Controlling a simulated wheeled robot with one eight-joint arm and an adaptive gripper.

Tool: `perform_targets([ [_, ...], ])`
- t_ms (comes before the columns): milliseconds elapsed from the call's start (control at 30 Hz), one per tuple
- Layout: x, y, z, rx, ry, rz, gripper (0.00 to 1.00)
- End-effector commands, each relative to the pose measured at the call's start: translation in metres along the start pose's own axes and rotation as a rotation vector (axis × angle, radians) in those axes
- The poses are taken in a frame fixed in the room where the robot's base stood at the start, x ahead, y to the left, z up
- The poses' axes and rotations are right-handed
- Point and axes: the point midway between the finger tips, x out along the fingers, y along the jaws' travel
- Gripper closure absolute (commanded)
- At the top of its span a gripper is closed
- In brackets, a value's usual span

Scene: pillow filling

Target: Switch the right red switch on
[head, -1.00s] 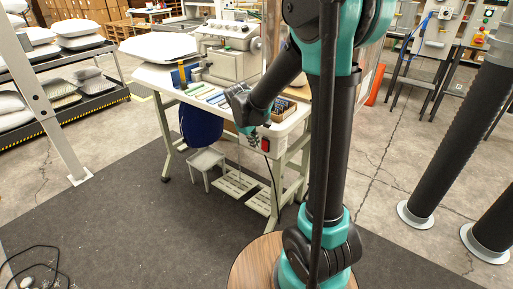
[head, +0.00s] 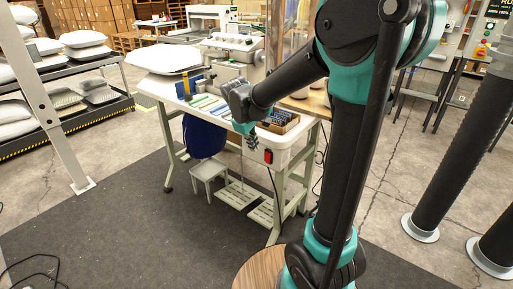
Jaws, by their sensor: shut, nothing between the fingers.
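The red switch (head: 268,156) sits in a dark housing at the front right corner of the sewing table (head: 298,140), just under the tabletop. My gripper (head: 253,146) is shut and empty, pointing down just left of the switch in the picture. A small gap shows between the fingertips and the switch; whether they are at the same depth I cannot tell. The switch's on or off position is too small to read. Only one red switch shows on this table.
A sewing machine (head: 235,45), a white pillow (head: 164,58) and small coloured items are on the tabletop. A small white stool (head: 208,170) and pedals (head: 238,194) are below. A pillow rack (head: 75,85) stands at left.

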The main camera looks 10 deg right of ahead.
Motion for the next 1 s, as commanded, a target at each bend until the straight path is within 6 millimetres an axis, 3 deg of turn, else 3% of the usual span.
perform_targets([
  [467, 0.014, -0.005, -0.001, 0.000, 0.000, -0.008, 1.00],
  [1000, 0.104, -0.005, -0.001, 0.001, 0.000, -0.007, 1.00],
])
